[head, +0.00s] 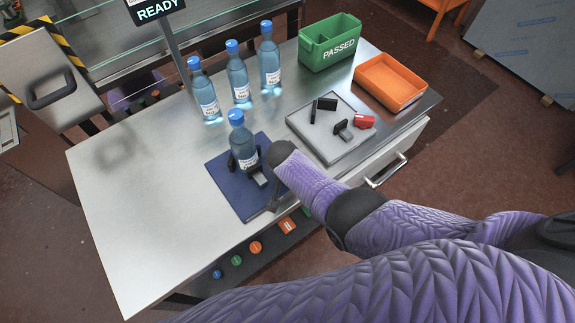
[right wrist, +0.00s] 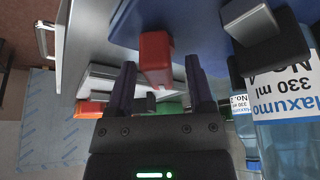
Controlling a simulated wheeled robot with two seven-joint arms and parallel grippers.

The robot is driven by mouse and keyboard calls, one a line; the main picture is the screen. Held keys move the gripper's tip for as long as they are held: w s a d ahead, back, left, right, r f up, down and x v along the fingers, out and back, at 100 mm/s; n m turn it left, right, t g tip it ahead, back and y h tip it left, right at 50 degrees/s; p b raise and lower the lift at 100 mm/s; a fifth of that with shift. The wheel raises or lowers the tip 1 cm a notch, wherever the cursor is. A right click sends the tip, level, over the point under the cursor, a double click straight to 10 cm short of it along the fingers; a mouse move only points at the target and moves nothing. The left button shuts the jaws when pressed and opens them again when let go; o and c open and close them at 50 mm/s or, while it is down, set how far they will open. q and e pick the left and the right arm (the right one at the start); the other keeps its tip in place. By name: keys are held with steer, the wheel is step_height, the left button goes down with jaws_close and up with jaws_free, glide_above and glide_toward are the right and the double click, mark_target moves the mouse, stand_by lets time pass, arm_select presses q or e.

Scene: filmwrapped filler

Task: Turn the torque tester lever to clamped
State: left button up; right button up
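The torque tester has a dark blue base (head: 228,190) at the bench's front edge, with dark clamp jaws around a blue-capped bottle (head: 237,138) standing upright. In the right wrist view, the blue base (right wrist: 195,22) is at the top, with the labelled bottle (right wrist: 285,120) at right. A red lever handle (right wrist: 155,60) sticks out from the base edge, between the fingertips of my right gripper (right wrist: 160,75). The gripper is open, with a gap visible beside the handle. In the head view my right forearm hides the handle. My left gripper is in neither view.
Three more bottles (head: 238,82) stand at the bench's back. A grey tray (head: 340,150) with black and red parts, a green PASSED bin (head: 330,48) and an orange bin (head: 390,85) are at right. The left of the bench (head: 125,210) is clear.

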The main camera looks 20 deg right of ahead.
steer(key=shift+r, duration=0.1)
steer(key=p+v, duration=0.7)
steer(key=v, duration=0.2)
steer(key=shift+r, duration=0.35)
steer(key=shift+s, duration=0.15)
